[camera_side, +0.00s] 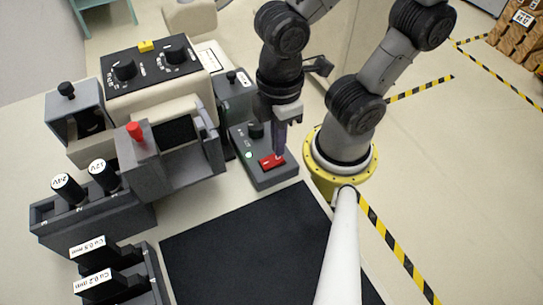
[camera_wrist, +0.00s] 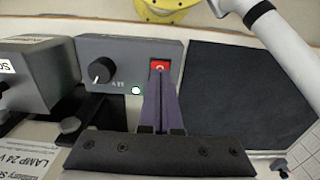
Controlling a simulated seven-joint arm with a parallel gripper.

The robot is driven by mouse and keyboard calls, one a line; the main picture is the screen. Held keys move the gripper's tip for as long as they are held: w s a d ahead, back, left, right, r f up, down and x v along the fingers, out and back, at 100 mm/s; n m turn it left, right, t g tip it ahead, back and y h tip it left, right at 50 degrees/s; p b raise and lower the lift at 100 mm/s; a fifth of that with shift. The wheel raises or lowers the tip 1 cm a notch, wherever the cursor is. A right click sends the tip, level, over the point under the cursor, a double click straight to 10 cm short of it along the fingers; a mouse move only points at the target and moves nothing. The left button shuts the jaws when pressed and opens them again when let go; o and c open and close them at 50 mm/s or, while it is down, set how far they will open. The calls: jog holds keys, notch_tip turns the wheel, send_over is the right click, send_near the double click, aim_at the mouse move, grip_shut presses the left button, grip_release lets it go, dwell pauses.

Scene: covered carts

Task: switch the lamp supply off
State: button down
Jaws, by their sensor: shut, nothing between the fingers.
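The lamp supply is a grey box (camera_side: 275,178) with a red rocker switch (camera_side: 271,162), a black knob (camera_side: 255,131) and a small lit green lamp (camera_side: 248,155). In the wrist view the red switch (camera_wrist: 160,66) shows at the box's right end, with the knob (camera_wrist: 101,71) to its left and the green-rimmed lamp (camera_wrist: 136,90) between. My gripper (camera_side: 279,155) is shut and empty, pointing down at the red switch. In the wrist view its fingertips (camera_wrist: 160,76) overlap the near edge of the switch. I cannot tell whether they touch it.
A black mat (camera_side: 250,250) lies in front of the box, clear. To the left stand a beige unit with two dials (camera_side: 150,65), a grey housing with a red knob (camera_side: 135,132), a rack with labelled plugs (camera_side: 95,215) and a rack of black slides (camera_side: 100,275).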

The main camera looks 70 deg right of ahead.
jog(key=shift+f, duration=0.9)
dwell(0.9)
jog(key=shift+r, duration=3.55)
jog(key=shift+w+d, duration=0.2)
jog(key=w+d+r+m+t, duration=0.2)
jog(key=d+m, duration=0.2)
jog(key=d, duration=0.1)
jog(key=w+d+r+m+t, duration=0.2)
jog(key=d+m+t, duration=0.1)
jog(key=d+m, duration=0.2)
jog(key=shift+w+d+r+t, duration=0.15)
jog(key=shift+d+r+t, duration=0.15)
jog(key=shift+d+r, duration=0.05)
